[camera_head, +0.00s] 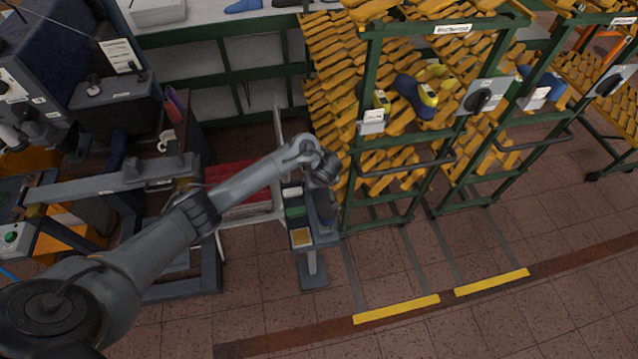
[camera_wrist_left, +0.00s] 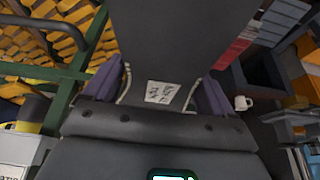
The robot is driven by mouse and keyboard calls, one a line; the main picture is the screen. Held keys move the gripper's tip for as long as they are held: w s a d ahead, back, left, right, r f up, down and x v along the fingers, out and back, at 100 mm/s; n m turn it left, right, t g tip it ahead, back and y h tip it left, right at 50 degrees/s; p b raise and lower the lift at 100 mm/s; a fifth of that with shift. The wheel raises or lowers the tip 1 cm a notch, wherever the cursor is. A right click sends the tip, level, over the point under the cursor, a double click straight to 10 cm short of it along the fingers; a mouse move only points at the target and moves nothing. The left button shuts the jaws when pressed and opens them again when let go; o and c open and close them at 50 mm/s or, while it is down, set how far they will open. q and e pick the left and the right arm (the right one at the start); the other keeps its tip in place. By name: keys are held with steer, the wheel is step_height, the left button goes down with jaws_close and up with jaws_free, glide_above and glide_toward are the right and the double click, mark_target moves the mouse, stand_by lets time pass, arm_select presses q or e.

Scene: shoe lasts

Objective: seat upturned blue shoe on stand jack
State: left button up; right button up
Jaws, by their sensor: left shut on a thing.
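My left gripper (camera_head: 324,190) points down at the end of my left arm, over a grey pedestal stand (camera_head: 316,277). In the left wrist view, the purple-grey fingers of the gripper (camera_wrist_left: 158,92) stand on both sides of a dark grey piece with a white marked label (camera_wrist_left: 160,92), and are shut on it. This looks like the upturned shoe, sole side towards the camera. Its blue upper is hard to make out. I cannot tell whether the shoe touches the stand, since the gripper covers that spot. My right gripper is not in view.
Green-framed racks of yellow lasts (camera_head: 400,150) stand close on the right. One rack holds a blue-and-yellow shoe (camera_head: 412,92). A workbench with a white mug (camera_head: 166,141) and a red slatted surface (camera_head: 240,180) are on the left. Tiled floor in front is clear.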

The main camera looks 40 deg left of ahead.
mark_target(322, 190)
arm_select(q)
steer(key=shift+f+b, duration=1.2)
steer(key=shift+f, duration=1)
steer(key=shift+f+b, duration=0.5)
steer(key=shift+f, duration=0.45)
steer(key=shift+f, duration=0.1)
steer(key=shift+f, duration=0.2)
steer(key=o, duration=1.6)
steer(key=shift+o, duration=0.2)
steer(key=shift+f, duration=0.1)
steer(key=p+v, duration=0.4)
steer(key=v, duration=0.5)
steer(key=shift+d+r+p, duration=0.1)
steer(key=shift+r+p, duration=0.15)
steer(key=shift+p, duration=0.1)
steer(key=shift+p+v, duration=0.3)
steer(key=shift+v, duration=0.45)
